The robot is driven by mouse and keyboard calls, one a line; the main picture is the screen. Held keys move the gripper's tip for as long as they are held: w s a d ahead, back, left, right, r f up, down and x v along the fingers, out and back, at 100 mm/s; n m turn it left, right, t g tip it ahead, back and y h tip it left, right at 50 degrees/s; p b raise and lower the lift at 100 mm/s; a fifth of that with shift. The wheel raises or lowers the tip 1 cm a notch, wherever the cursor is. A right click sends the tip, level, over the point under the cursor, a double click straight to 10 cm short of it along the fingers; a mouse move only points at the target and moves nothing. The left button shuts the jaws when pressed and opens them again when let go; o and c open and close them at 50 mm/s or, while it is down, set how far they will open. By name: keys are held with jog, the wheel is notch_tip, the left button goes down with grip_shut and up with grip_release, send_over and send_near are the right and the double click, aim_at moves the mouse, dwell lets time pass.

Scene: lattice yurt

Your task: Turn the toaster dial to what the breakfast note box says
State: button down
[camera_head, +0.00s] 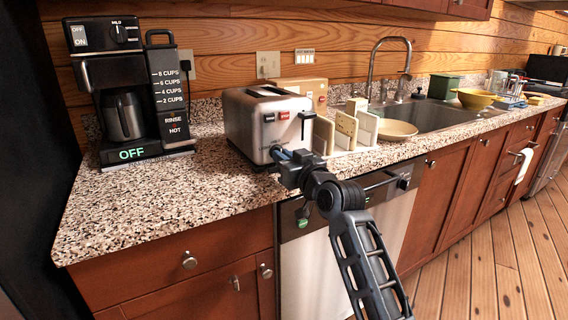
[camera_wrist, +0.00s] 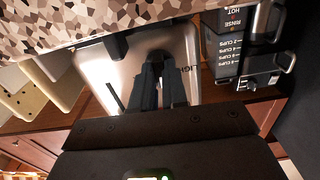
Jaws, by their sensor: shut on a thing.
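The silver toaster (camera_head: 244,122) stands on the speckled counter, with red and dark labels high on its front. In the wrist view its metal face (camera_wrist: 100,68) appears upside down, with part of a word starting "LIGH" beside the fingers. My gripper (camera_head: 277,153) is at the lower front of the toaster, fingers closed together against the face. It also shows in the wrist view (camera_wrist: 160,66). The dial is mostly hidden between the fingertips, so its setting cannot be read. A tan box (camera_head: 314,84) stands behind the toaster; I cannot read a note on it.
A coffee maker (camera_head: 112,75) stands left of the toaster. Upright cream boards (camera_head: 346,130) and a shallow bowl (camera_head: 397,130) are close to its right. The sink (camera_head: 440,115) lies further right. The counter's front left is clear.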

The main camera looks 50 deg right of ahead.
dwell(0.3)
jog(key=shift+f, duration=0.1)
jog(key=c, duration=1.1)
grip_release()
jog(key=shift+c, duration=0.2)
jog(key=v, duration=0.7)
jog(key=shift+s, duration=0.4)
jog(key=shift+a, duration=0.1)
